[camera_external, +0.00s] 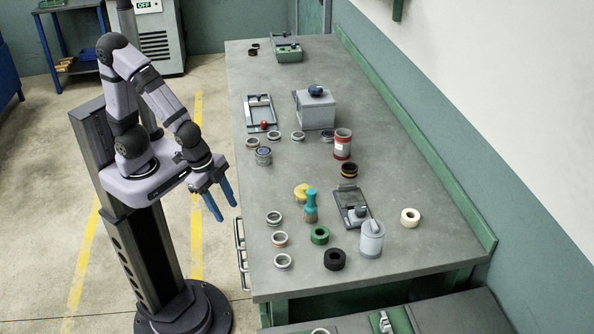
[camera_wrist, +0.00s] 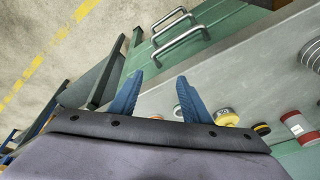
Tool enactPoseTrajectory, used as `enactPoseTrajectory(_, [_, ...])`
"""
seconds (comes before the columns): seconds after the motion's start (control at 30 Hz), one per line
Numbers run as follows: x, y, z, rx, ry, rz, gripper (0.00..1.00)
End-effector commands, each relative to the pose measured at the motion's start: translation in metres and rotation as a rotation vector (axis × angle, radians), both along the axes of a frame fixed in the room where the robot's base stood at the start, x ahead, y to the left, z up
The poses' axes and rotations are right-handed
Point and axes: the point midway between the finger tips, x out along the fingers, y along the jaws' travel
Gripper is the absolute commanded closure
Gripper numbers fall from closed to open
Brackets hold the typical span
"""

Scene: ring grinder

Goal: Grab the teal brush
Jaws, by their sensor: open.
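The teal brush (camera_external: 311,205) stands on the grey workbench with its teal handle up and a brownish lower end. It is right beside a yellow round object, in the front half of the bench. My gripper (camera_external: 226,203) has blue fingers, spread apart and empty. In the external view it is off the bench's left edge, to the left of the brush, with a clear gap. The wrist view shows both blue fingers (camera_wrist: 155,90) apart, with bench edge and drawer handles beyond them. I cannot make out the brush in the wrist view.
Around the brush are a yellow object (camera_external: 302,192), a green ring (camera_external: 320,235), a black ring (camera_external: 334,260), a grey canister (camera_external: 371,240) and a small grey device (camera_external: 350,200). Several metal rings lie to its left. The workbench (camera_external: 410,275) has bare room at front right.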

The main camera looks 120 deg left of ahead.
Motion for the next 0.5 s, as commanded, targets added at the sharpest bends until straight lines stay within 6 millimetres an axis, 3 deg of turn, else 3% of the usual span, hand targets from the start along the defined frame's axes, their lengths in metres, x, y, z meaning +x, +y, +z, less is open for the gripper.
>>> enactPoseTrajectory(0.1, [0.060, 0.048, 0.019, 0.066, -0.204, 0.027, 0.57])
enactPoseTrajectory(0.2, [0.107, 0.084, 0.040, 0.106, -0.386, 0.020, 0.57])
enactPoseTrajectory(0.3, [0.141, 0.110, 0.058, 0.120, -0.546, -0.006, 0.57])
enactPoseTrajectory(0.5, [0.180, 0.143, 0.080, 0.092, -0.808, -0.084, 0.57])
